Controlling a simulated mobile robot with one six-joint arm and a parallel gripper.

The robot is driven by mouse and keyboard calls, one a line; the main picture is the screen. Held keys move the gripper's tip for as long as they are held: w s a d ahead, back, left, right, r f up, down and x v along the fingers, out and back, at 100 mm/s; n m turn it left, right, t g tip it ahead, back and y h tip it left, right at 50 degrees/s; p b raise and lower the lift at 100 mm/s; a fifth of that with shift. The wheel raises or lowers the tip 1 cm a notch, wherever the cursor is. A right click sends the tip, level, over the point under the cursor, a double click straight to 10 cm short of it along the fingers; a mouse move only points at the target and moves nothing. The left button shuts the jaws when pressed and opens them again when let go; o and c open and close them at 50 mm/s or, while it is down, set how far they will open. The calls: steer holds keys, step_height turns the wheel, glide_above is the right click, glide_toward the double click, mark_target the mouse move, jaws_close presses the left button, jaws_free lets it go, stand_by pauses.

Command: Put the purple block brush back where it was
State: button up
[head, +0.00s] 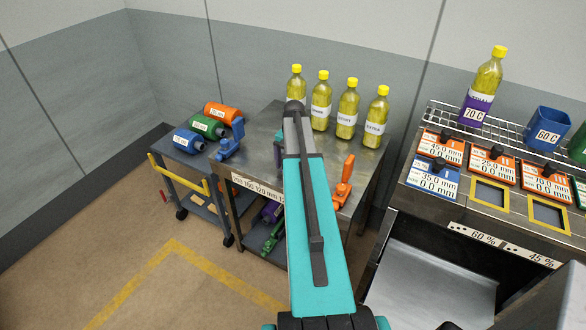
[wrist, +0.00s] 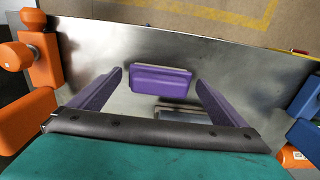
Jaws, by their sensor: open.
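The purple block brush (wrist: 161,82) is on the steel table in the wrist view, with a pale strip along its far edge. My gripper (wrist: 158,77) is open, its two purple fingers on either side of the brush with visible gaps. The brush is not held. A second purple-edged shape with a grey face (wrist: 184,111) shows just nearer; I cannot tell whether it is a reflection. In the head view my arm hides the brush and most of the gripper over the steel table (head: 258,135).
An orange clamp-like tool (head: 344,182) and a blue one (head: 231,140) stand at opposite sides of the table. Several yellow-capped bottles (head: 347,109) line its back. A cart with coloured rollers (head: 207,128) is left; a bench with labelled plates (head: 491,160) is right.

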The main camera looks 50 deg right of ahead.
step_height(320, 180, up, 12)
steer(key=b, duration=0.3)
steer(key=shift+r, duration=0.15)
stand_by(0.8)
stand_by(0.6)
steer(key=s+a+f+n+g+y, duration=0.1)
steer(key=a+f+n+g, duration=0.4)
steer(key=a+f, duration=2.3)
steer(key=s+a+f+n, duration=0.5)
steer(key=s+a+f, duration=0.4)
steer(key=s, duration=0.3)
steer(key=s+a+f+n+h, duration=0.1)
steer(key=s+a+f+n, duration=0.4)
steer(key=s+a+f, duration=0.4)
steer(key=s, duration=0.3)
steer(key=shift+a+g, duration=0.3)
steer(key=shift+a, duration=0.05)
